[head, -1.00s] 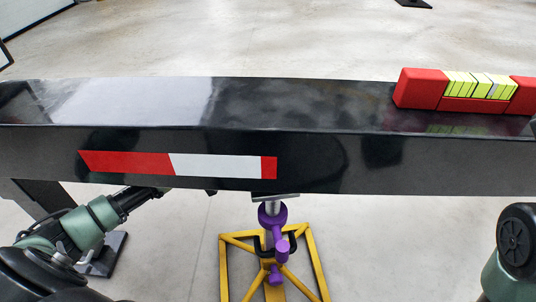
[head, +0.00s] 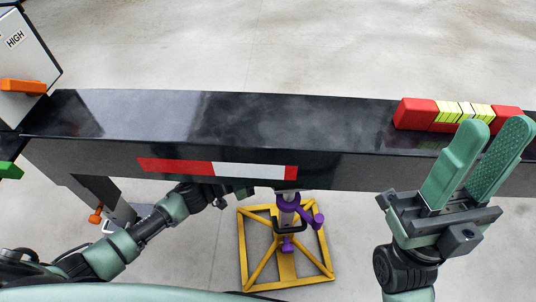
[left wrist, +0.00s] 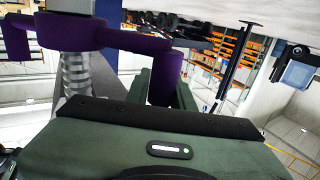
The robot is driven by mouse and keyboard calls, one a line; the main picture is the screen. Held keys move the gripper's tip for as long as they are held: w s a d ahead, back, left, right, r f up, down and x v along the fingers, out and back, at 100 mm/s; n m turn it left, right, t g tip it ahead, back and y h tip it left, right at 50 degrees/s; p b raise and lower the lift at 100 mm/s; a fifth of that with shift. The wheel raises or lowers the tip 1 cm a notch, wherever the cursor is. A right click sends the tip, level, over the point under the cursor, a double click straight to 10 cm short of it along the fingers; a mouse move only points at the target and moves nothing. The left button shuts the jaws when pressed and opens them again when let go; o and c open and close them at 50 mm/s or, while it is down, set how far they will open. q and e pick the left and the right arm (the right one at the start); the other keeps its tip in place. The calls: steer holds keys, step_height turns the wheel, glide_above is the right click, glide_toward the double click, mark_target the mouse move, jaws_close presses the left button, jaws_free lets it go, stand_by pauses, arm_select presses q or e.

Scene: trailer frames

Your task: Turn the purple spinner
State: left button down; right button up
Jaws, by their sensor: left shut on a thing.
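The purple spinner (head: 317,220) sits on a silver threaded post below the black beam (head: 250,115), above a yellow stand (head: 241,250). It also shows close up in the left wrist view (left wrist: 75,31), with arms ending in upright pegs. My left gripper (left wrist: 163,88) is shut on one purple peg, its green fingers on either side. In the head view my left arm reaches under the beam beside the spinner, and its fingertips are hard to make out there. My right gripper (head: 494,140) is raised at the right, open and empty, apart from the spinner.
The beam with red and white stripes runs across the view above the spinner. A red and yellow block (head: 415,114) lies on top at the right. A white panel marked HIGH (head: 25,55) with an orange handle (head: 22,86) stands at the left. The grey floor around the stand is clear.

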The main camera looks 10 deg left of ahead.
arm_select(q)
steer(key=shift+a, duration=0.4)
steer(key=c, duration=1.2)
jaws_free()
steer(key=shift+a, duration=0.1)
steer(key=shift+s, duration=0.1)
steer(key=p+v, duration=0.2)
steer(key=v, duration=0.5)
steer(key=shift+s+a, duration=0.15)
steer(key=shift+a, duration=0.15)
